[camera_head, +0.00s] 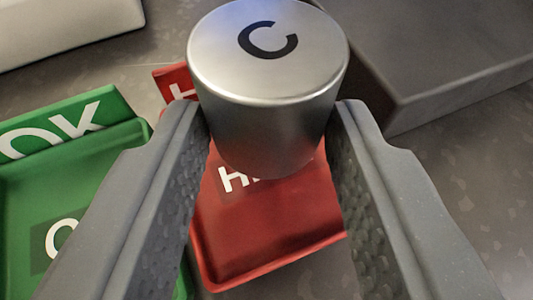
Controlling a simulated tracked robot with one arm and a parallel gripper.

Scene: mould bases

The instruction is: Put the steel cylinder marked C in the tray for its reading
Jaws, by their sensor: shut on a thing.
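The steel cylinder marked C (262,100) is upright between the fingers of my gripper (268,135), its letter facing up. My gripper is shut on it from both sides. The cylinder shows above a red tray (270,225), whose floor label begins with H and is partly covered by the cylinder. Whether the cylinder touches the tray I cannot tell. A green tray (85,165) marked OK lies to the left, partly hidden behind my left finger.
A dark grey block (450,65) stands at the right, close to the cylinder and red tray. A pale box (60,25) is at the upper left. Bare grey surface (150,60) shows between the pale box and the trays.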

